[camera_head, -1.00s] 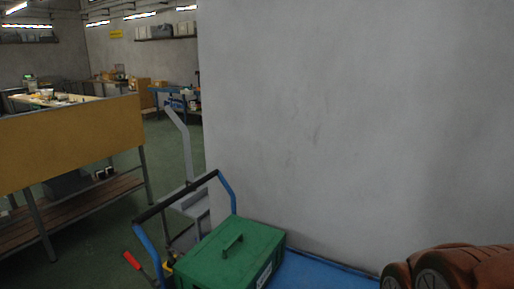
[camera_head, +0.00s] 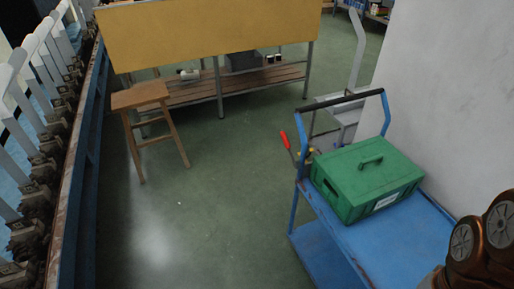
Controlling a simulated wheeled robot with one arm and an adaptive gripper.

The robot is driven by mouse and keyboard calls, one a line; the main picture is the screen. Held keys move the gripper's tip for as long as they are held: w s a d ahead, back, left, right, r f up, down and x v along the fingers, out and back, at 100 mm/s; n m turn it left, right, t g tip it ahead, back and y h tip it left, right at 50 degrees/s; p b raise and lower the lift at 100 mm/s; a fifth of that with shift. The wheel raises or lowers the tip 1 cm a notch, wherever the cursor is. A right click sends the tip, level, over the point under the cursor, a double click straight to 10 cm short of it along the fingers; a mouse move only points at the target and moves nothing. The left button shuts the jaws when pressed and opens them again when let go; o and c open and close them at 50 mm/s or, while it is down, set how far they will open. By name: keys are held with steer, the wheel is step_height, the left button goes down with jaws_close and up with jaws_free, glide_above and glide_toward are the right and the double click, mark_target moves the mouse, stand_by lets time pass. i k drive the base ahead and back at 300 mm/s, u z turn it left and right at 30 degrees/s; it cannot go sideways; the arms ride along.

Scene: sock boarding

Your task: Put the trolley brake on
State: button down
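The blue trolley (camera_head: 413,238) stands at the right against the grey wall, with a push handle (camera_head: 340,99) with a black grip at its far end. A lever with a red grip (camera_head: 285,140) sticks up at the left of the handle end, tilted to the left; it looks like the brake lever. A small yellow part shows near its lower end, partly hidden by the trolley. A green box (camera_head: 366,176) with a lid handle sits on the top deck. My gripper is not in view; only a brown arm part of mine shows at the lower right.
Green floor (camera_head: 230,190) is clear left of the trolley. A wooden stool (camera_head: 141,96) stands in front of a bench with a yellow panel (camera_head: 205,35). A grey stand (camera_head: 346,110) is behind the trolley.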

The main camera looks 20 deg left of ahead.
mark_target(297, 165)
steer(key=u, duration=0.85)
steer(key=k, duration=1.35)
steer(key=u, duration=0.2)
steer(key=i, duration=0.25)
steer(key=u, duration=1.05)
steer(key=i, duration=1.25)
steer(key=z, duration=0.75)
steer(key=i, duration=0.35)
steer(key=z, duration=0.3)
